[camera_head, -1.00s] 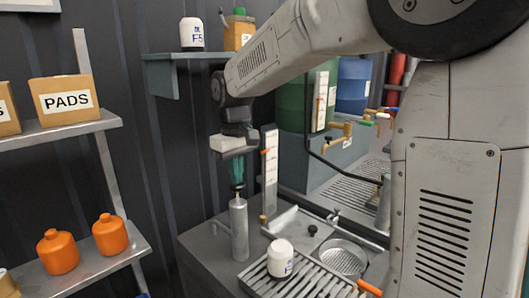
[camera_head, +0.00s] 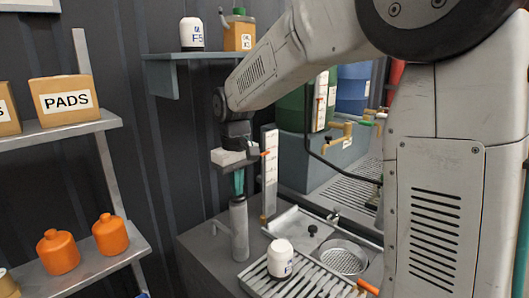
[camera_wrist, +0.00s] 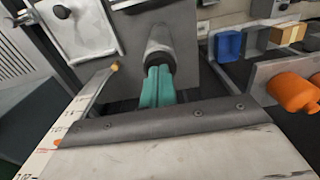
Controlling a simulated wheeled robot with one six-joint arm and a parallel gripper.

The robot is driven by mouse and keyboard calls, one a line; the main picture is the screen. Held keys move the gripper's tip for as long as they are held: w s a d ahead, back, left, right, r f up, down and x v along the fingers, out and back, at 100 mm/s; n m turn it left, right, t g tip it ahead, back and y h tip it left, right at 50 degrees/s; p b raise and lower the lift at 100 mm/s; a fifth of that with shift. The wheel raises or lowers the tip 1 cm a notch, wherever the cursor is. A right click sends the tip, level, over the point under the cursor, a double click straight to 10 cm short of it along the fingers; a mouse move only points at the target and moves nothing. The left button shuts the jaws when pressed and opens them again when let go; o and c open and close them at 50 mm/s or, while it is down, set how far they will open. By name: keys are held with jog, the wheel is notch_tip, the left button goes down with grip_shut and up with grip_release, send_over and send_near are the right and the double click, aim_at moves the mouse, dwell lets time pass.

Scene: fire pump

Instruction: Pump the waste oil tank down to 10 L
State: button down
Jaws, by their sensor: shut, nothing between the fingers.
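The pump is an upright grey cylinder (camera_head: 239,235) on the grey cabinet. My gripper (camera_head: 239,191) points straight down over it, its teal fingers shut and empty. In the wrist view, the closed fingertips (camera_wrist: 158,70) are at the dark top of the cylinder (camera_wrist: 162,40); I cannot tell whether they touch. The pump's handle is hidden or too small to make out. A white upright scale (camera_head: 270,180) with an orange marker (camera_head: 265,153) stands just right of the gripper; its figures are unreadable. The scale also shows in the wrist view (camera_wrist: 62,125).
A white jar (camera_head: 280,258) stands on the slatted drain (camera_head: 315,285), right of the pump. A round strainer (camera_head: 344,258) is beyond it. A wall shelf (camera_head: 185,57) holds a jar and a can. Orange bottles (camera_head: 58,252) stand on the left rack. Drums (camera_head: 354,86) are behind.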

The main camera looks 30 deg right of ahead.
jog(key=shift+r, duration=3.2)
jog(key=shift+f, duration=0.2)
jog(key=shift+f, duration=3.1)
jog(key=shift+r, duration=3.3)
jog(key=shift+f, duration=0.1)
